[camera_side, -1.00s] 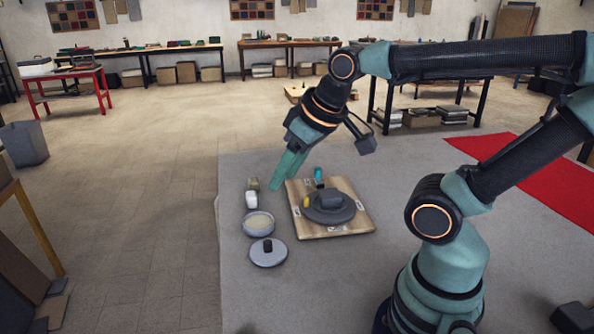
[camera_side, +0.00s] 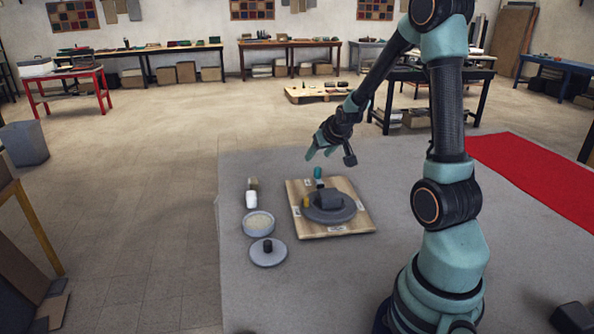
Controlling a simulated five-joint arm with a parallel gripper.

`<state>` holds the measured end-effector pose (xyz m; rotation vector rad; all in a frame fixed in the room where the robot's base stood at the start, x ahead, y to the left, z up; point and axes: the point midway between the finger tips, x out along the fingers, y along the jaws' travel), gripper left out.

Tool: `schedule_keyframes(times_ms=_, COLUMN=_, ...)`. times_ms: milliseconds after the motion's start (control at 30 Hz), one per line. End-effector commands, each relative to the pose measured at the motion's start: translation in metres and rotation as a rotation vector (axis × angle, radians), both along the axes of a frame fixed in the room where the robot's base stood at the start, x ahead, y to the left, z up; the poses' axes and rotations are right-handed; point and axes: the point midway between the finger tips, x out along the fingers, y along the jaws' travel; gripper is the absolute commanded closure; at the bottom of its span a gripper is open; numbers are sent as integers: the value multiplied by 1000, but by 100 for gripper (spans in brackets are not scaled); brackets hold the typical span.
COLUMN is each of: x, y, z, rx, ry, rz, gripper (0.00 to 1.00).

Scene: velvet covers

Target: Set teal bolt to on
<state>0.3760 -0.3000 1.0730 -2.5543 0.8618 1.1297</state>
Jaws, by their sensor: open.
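The teal bolt (camera_side: 318,173) is a small upright teal piece at the back edge of a wooden board (camera_side: 352,222) on the grey mat. Its setting is too small to read. On the board lies a dark grey round plate (camera_side: 326,214) with a dark block (camera_side: 330,200) on top. A small yellow piece (camera_side: 306,202) stands at the plate's left. Small white labels lie on the board. My gripper (camera_side: 311,156) is open, a little above and behind the teal bolt in the picture, and seems apart from it.
Left of the board are a white-and-tan bottle-like item (camera_side: 251,198), a shallow dish (camera_side: 258,223) with pale contents and a grey lid (camera_side: 268,256) with a dark knob. The grey mat (camera_side: 300,290) is clear in front. A red strip (camera_side: 545,175) lies at the right.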

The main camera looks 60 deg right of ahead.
Motion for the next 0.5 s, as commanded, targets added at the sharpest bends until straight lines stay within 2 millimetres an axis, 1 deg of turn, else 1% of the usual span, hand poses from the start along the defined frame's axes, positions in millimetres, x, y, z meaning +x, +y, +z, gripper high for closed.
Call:
schedule_keyframes(times_ms=33, x=-6, y=-15, z=-10, rx=-4, ry=-3, rz=-30, gripper=41)
schedule_keyframes(times_ms=133, x=-12, y=-32, z=-19, rx=-17, ry=-14, rz=-63, gripper=41)
schedule_keyframes(times_ms=267, x=-14, y=-42, z=-24, rx=-26, ry=-22, rz=-79, gripper=41)
schedule_keyframes(times_ms=367, x=-11, y=-44, z=-28, rx=-25, ry=-22, rz=-78, gripper=41)
schedule_keyframes(times_ms=500, x=-3, y=-49, z=-39, rx=-23, ry=-21, rz=-76, gripper=41)
